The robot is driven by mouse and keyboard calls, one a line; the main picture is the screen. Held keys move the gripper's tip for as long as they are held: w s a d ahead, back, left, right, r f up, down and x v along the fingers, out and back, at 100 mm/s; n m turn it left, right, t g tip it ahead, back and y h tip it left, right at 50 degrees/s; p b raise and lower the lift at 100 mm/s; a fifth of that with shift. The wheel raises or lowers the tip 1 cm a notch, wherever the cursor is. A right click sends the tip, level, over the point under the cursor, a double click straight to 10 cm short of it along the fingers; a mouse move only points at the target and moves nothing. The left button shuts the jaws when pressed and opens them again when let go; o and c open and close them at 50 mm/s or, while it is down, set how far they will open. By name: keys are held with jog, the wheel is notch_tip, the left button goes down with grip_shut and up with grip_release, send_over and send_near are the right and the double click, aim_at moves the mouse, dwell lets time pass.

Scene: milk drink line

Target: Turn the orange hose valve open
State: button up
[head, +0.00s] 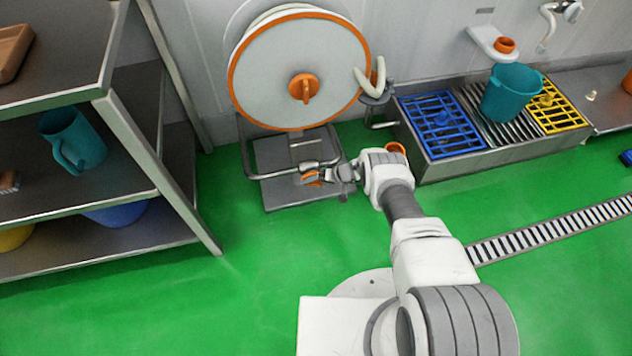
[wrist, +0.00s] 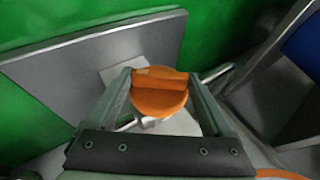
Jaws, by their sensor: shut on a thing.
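The orange hose valve (head: 311,177) sits low on the hose reel stand, in front of the reel. In the wrist view the orange valve handle (wrist: 158,92) is round with a raised ridge and lies between the two fingers. My gripper (head: 322,173) reaches it from the right in the head view. In the wrist view my gripper (wrist: 160,88) is shut on the orange valve, one finger on each side. The fingers and wrist cover part of the valve in the head view.
The hose reel (head: 262,75) with its orange rim stands behind the valve on a grey base plate (head: 283,195). A metal shelf (head: 150,165) is at left. A sink unit (head: 480,150) with blue and yellow grates is at right. Green floor is clear in front.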

jog(key=shift+a+r+h+p, duration=0.2)
jog(key=shift+r+h+p, duration=0.15)
jog(key=shift+h+p, duration=0.6)
jog(key=shift+a+n+t+h+p, duration=0.1)
jog(key=shift+n+t+h+p, duration=0.2)
jog(key=shift+h+p, duration=0.3)
jog(key=shift+a+f+n+t+h+b, duration=0.15)
jog(key=shift+h+b, duration=0.2)
jog(key=shift+h, duration=0.3)
jog(key=shift+f+n+t+h+b, duration=0.15)
jog(key=shift+h+b, duration=0.2)
jog(key=shift+h, duration=0.25)
jog(key=shift+b, duration=0.45)
jog(key=shift+r+h+b, duration=0.15)
jog(key=shift+h+b, duration=0.25)
jog(key=shift+h, duration=0.1)
jog(key=o, duration=1.1)
jog(key=shift+o, duration=0.2)
jog(key=p+v, duration=0.9)
jog(key=v, duration=0.8)
jog(key=shift+s, duration=0.4)
